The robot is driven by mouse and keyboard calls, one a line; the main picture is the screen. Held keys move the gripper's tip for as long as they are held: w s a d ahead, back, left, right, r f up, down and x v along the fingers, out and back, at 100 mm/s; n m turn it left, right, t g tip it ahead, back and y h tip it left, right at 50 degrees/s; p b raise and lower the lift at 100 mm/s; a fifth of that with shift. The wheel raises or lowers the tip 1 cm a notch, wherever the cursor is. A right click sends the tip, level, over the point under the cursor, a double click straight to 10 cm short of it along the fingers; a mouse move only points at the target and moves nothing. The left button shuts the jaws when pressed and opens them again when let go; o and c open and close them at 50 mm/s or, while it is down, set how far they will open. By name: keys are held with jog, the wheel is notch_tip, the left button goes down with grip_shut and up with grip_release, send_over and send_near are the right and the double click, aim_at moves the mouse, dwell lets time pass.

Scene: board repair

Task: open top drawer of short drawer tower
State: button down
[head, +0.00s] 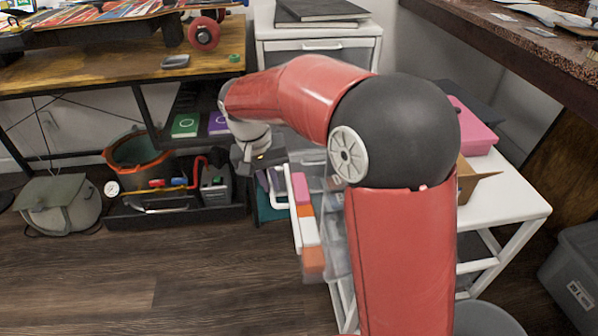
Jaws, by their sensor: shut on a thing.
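The short white drawer tower (513,210) stands at the right, its top partly hidden behind my red arm. A drawer of it, seemingly the top one, is pulled out to the left. This clear drawer (337,250) shows pink, white and orange things inside. Its white handle (287,205) is on the left front edge. My gripper (262,164) is at the far end of this handle and appears shut on it. The fingertips are small and partly dark, so the exact grip is hard to see. My arm hides the drawer's right part.
A taller white drawer unit (365,30) stands behind, with black books (318,10) on top. A wooden bench (105,72) with a skateboard is at the left. A tool tray (180,212) and green bag (62,203) lie on the floor. Bare floor (150,285) is at lower left.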

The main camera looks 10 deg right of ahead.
jog(key=a+p, duration=0.1)
jog(key=a, duration=0.5)
jog(key=c, duration=1.5)
grip_release()
notch_tip(320, 180, up, 8)
jog(key=a, duration=0.1)
jog(key=shift+a+f+p, duration=0.15)
jog(key=shift+a+p, duration=0.1)
jog(key=shift+p, duration=0.2)
